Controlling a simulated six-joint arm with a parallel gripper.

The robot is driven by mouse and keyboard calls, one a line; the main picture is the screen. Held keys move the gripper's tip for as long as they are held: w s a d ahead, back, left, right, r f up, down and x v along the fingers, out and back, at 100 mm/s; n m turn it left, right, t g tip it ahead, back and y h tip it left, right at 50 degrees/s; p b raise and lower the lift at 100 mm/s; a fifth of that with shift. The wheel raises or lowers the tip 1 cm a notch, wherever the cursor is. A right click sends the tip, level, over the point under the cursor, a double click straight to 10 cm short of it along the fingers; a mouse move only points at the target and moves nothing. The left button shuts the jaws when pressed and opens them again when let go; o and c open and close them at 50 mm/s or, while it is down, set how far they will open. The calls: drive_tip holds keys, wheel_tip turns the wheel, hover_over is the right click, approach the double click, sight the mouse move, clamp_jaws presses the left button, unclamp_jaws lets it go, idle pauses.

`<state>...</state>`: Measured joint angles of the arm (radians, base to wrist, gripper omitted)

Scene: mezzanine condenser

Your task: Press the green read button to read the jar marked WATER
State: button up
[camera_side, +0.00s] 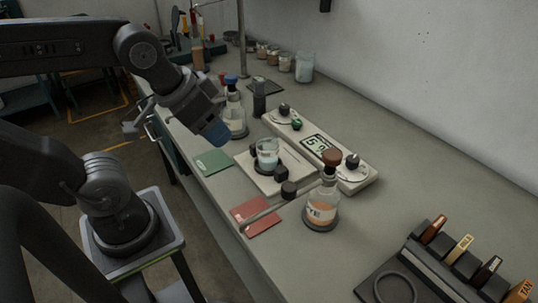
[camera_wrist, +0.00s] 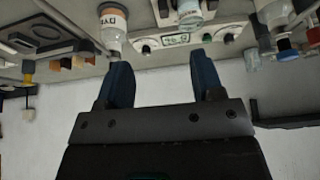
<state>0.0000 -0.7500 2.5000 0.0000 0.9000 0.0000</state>
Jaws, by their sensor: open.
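My gripper (camera_side: 214,128) hangs in the air over the near edge of the bench, left of the reading device. In the wrist view my gripper (camera_wrist: 164,78) has its two blue fingers wide apart with nothing between them. The green button (camera_side: 297,125) is on the long pale device (camera_side: 345,160) with a digit display, apart from my gripper; it also shows small in the wrist view (camera_wrist: 207,37). A glass jar with pale contents (camera_side: 267,157) stands on the square plate. A blue-capped bottle (camera_side: 233,108) stands behind my gripper, partly hidden. I cannot read WATER on either.
A brown-capped bottle with an orange band, its label partly reading YE (camera_side: 321,205), stands before the device's near end. Black knobs sit on the device. A green card (camera_side: 213,162) and red cards (camera_side: 262,224) lie near the edge. A dark rack (camera_side: 440,265) is at right.

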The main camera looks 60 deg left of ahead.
drive_tip(key=shift+c, duration=0.2)
clamp_jaws()
idle(0.4)
idle(1.2)
